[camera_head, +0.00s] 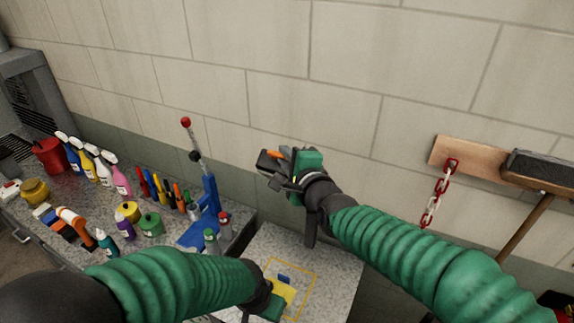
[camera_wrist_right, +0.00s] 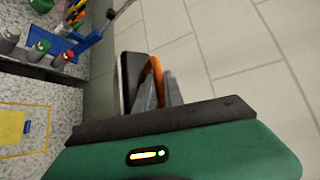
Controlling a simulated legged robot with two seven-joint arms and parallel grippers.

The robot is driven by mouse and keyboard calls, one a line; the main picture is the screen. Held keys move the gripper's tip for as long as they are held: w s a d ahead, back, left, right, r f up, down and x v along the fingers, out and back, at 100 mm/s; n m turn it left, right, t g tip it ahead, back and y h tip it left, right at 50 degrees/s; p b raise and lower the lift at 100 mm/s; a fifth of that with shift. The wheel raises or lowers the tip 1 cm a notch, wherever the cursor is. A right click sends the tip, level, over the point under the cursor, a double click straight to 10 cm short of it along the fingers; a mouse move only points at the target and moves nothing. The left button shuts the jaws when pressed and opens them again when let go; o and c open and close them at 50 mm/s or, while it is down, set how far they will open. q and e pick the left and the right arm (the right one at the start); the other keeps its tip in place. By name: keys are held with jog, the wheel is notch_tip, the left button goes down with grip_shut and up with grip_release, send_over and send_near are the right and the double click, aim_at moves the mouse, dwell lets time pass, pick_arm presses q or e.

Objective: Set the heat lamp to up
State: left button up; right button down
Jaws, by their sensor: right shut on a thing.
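My right gripper (camera_head: 279,169) is raised in front of the wall, above the back of the speckled worktop. It is shut on a dark, box-like thing with an orange part, which looks like the heat lamp (camera_head: 268,161). In the right wrist view the lamp's dark body (camera_wrist_right: 131,78) and a curved orange piece show at the grey fingers (camera_wrist_right: 160,92). The fingers hide part of it, and I cannot tell its setting. My left gripper (camera_head: 272,298) is low over the worktop, beside a yellow piece (camera_head: 283,291); its fingertips are mostly hidden.
A blue stand (camera_head: 210,205) with a red-knobbed lever (camera_head: 186,122) stands left of my right gripper. Several bottles, markers and jars crowd the left bench, with a red bucket (camera_head: 50,156). A yellow outline (camera_head: 311,275) marks the worktop. A red-white chain (camera_head: 438,190) hangs at right.

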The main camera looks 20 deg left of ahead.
jog(key=shift+w, duration=0.1)
jog(key=c, duration=1.5)
grip_release()
jog(key=shift+w, duration=0.1)
jog(key=shift+o, duration=0.2)
jog(key=p+v, duration=0.6)
jog(key=v, duration=1)
jog(key=shift+d+p, duration=0.3)
jog(key=shift+f, duration=0.1)
